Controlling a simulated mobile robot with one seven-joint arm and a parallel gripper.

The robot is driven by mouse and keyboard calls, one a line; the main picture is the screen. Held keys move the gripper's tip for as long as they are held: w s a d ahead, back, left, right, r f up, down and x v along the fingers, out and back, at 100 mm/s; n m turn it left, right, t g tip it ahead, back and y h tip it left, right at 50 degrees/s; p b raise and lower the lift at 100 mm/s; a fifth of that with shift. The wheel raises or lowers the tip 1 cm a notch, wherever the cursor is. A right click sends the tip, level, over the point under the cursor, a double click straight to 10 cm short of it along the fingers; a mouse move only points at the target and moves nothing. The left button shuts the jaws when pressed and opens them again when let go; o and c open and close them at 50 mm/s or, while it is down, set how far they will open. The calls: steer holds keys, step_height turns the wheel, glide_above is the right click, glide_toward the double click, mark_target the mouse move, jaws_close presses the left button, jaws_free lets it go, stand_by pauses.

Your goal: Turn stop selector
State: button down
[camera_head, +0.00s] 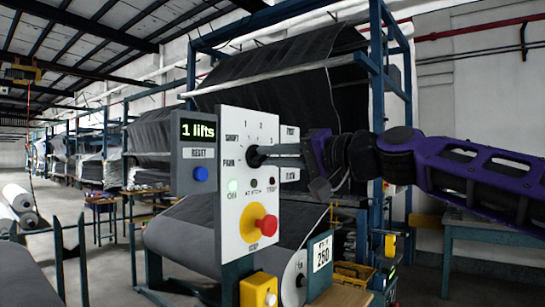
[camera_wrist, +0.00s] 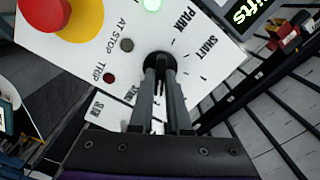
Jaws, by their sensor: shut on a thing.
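The stop selector, a black rotary knob (camera_head: 255,156), sits on the white control panel (camera_head: 235,125) among printed labels such as SHAFT and PARK. My gripper (camera_head: 268,155) reaches in from the right with its fingers at the knob. In the wrist view the two fingers of my gripper (camera_wrist: 160,70) are close together on the black knob (camera_wrist: 156,58), shut on it and hiding most of it. The knob's pointer direction cannot be made out. A green lamp (camera_head: 233,185) is lit; the lamps marked AT STOP and TRIP look dark.
A red stop button (camera_head: 266,225) on a yellow plate is below the knob. A grey box (camera_head: 196,155) at the panel's left has a display reading "1 lifts" and a blue RESET button (camera_head: 200,174). A yellow box (camera_head: 258,290) stands below. Grey cloth rolls are behind.

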stand_by(0.3)
steer(key=c, duration=0.9)
jaws_free()
steer(key=v, duration=1.7)
steer(key=shift+s+d, duration=0.15)
steer(key=shift+d, duration=0.05)
